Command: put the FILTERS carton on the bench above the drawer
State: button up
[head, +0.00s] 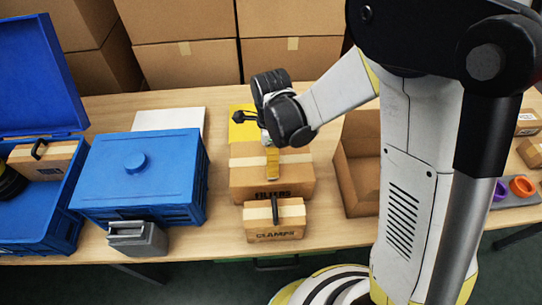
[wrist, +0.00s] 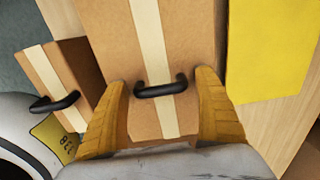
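The FILTERS carton (head: 245,185), a brown box with a pale tape strip, stands on the wooden bench (head: 225,233), behind the smaller CLAMPS carton (head: 258,225). My gripper (head: 271,165) is low over the top of the FILTERS carton. In the wrist view, the FILTERS carton (wrist: 190,45) has a black handle (wrist: 161,88) between my two yellow fingers (wrist: 160,100). The fingers are spread, with gaps either side of the handle. The fingertips are close to the carton top; touching cannot be told. The drawer's dark handle (head: 276,264) shows below the bench's front edge.
A blue lidded crate (head: 140,175) and a grey bin (head: 137,238) stand left; an open blue crate (head: 60,225) holds another carton. A yellow sheet (head: 242,125) lies behind the FILTERS carton. An open brown box (head: 358,165) stands right. Stacked cartons (head: 185,65) line the back.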

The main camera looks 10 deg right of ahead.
notch_tip(320, 180, up, 12)
jog(key=r+p, duration=0.1)
jog(key=p, duration=0.4)
jog(key=s+d+r+n+t, duration=0.7)
jog(key=s+d+r+n, duration=0.3)
jog(key=n, duration=0.8)
jog(key=shift+s+d+r, duration=0.4)
jog(key=shift+d+r, duration=0.45)
jog(key=shift+d, duration=0.9)
